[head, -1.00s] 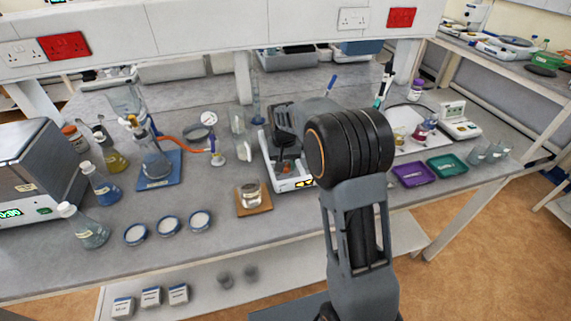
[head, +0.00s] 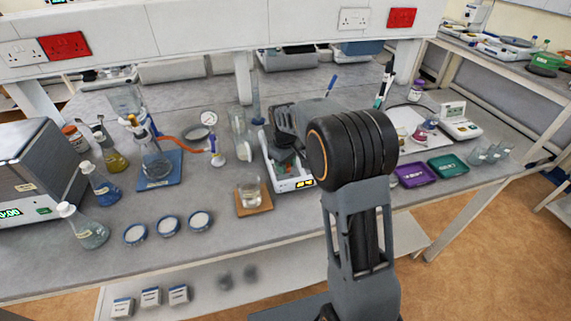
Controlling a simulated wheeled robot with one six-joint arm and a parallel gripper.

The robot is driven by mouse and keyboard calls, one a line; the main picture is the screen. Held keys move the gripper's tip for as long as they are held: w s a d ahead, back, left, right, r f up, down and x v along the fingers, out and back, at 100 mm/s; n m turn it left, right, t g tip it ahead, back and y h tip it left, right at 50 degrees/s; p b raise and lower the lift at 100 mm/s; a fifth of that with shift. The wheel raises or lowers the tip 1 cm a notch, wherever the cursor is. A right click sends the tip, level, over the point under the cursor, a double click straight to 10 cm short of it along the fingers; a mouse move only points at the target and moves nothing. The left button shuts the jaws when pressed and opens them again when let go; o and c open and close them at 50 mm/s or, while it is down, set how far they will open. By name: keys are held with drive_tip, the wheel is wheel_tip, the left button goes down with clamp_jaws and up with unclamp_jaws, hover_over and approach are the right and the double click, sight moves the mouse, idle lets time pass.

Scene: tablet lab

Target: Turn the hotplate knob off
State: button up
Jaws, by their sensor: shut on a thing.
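The hotplate (head: 278,176) is a white unit with a small lit yellow display on its front right, in the middle of the bench. My gripper (head: 284,158) reaches down over it from behind my dark wrist and arm, with its fingers low at the hotplate's front part. The gripper is shut on what appears to be the hotplate knob, at the reddish spot between the fingers. The knob is small and mostly covered by the fingers, so its angle cannot be told. My arm hides the hotplate's right side.
A glass beaker (head: 250,194) on a brown board (head: 262,207) stands just left of the hotplate's front. Purple (head: 413,179) and green (head: 448,166) trays lie right. The front middle bench edge is clear.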

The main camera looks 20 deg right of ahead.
drive_tip(key=shift+n, duration=0.4)
drive_tip(key=o, duration=0.9)
drive_tip(key=shift+o, duration=0.2)
wheel_tip(320, 180, up, 14)
drive_tip(key=shift+s+a, duration=0.15)
drive_tip(key=shift+a, duration=0.1)
drive_tip(key=s+f+m+t, duration=0.2)
drive_tip(key=s+m, duration=0.1)
drive_tip(key=s, duration=0.8)
drive_tip(key=s+f+m+t, duration=0.2)
drive_tip(key=s+f+m, duration=0.1)
drive_tip(key=s, duration=0.8)
drive_tip(key=shift+s+d+f+m, duration=0.2)
drive_tip(key=shift+s+d+m, duration=0.2)
drive_tip(key=shift+m, duration=0.1)
